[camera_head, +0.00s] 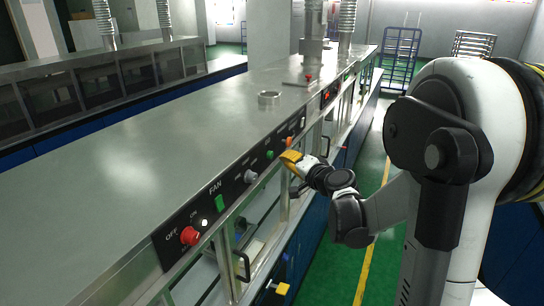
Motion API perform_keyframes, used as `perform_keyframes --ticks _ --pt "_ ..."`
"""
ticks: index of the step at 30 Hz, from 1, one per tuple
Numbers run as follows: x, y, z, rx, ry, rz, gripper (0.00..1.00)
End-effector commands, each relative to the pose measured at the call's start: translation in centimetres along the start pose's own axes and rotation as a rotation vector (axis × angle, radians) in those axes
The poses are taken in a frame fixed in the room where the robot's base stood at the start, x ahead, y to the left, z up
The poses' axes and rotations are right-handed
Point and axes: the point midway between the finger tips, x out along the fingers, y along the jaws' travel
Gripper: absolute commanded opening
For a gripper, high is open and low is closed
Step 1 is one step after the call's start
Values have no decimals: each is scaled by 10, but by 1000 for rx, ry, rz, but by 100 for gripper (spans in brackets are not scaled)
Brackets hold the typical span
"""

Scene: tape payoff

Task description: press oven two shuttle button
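A long steel oven housing (150,150) runs from the lower left to the back, with a black control panel (235,190) along its right edge. The panel carries a red button (189,236) by the word OFF, a green switch (220,203) by FAN, a grey knob (250,176), a green button (269,155) and an orange button (289,140). I cannot read which is the oven two shuttle button. My gripper (289,158), with yellow at its end, is just right of and below the orange button. Contact and finger opening cannot be made out.
A farther panel with a red display (327,96) sits along the same edge. A metal ring (269,97) lies on the housing top. Black door handles (241,265) stick out below the panel. Green floor with a yellow line (366,270) is clear on the right.

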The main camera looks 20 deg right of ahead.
Motion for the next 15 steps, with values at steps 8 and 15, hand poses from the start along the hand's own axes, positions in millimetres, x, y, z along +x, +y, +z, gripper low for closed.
perform_keyframes --ticks 8,15 --pt "9 -5 5 0 1 -1 0" --pt "9 -5 5 0 1 -1 0"
